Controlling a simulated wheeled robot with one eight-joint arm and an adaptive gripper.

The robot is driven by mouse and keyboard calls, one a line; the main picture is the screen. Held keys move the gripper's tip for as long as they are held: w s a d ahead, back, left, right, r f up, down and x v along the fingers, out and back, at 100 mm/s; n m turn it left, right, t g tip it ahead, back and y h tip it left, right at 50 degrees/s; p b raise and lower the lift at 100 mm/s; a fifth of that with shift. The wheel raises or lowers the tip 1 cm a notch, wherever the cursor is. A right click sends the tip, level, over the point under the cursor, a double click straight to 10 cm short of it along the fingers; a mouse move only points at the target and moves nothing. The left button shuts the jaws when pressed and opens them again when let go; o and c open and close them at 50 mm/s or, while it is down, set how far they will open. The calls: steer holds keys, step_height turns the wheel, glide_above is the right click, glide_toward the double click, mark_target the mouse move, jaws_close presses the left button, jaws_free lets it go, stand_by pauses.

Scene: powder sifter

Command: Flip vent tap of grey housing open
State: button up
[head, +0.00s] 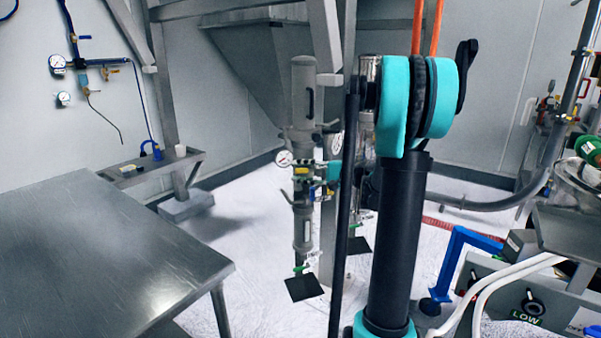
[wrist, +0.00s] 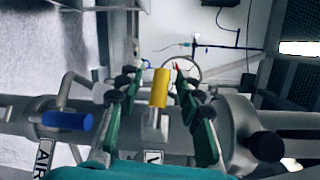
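The grey housing (head: 303,95) is an upright cylinder in the middle of the head view, with a round gauge (head: 283,158) on its left side. In the wrist view, a yellow tap handle (wrist: 161,88) points up the picture above a label (wrist: 153,157) that starts with "V"; the rest of the label is hidden. My gripper (wrist: 157,72) is open, one green finger on each side of the yellow handle, with visible gaps on both sides. In the head view my arm partly covers the gripper and the taps.
A blue tap handle (wrist: 67,121) with an "AIR" label (wrist: 44,155) lies left of the fingers. A black knob (wrist: 266,146) is at the right. A steel table (head: 110,255) fills the lower left of the head view. A blue frame (head: 450,265) stands at the right.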

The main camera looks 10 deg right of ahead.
steer(key=shift+c, duration=0.6)
jaws_close()
steer(key=shift+f+n+g+h, duration=0.2)
steer(key=shift+n+g+h, duration=0.1)
steer(key=shift+o, duration=0.6)
jaws_free()
steer(key=v, duration=1.2)
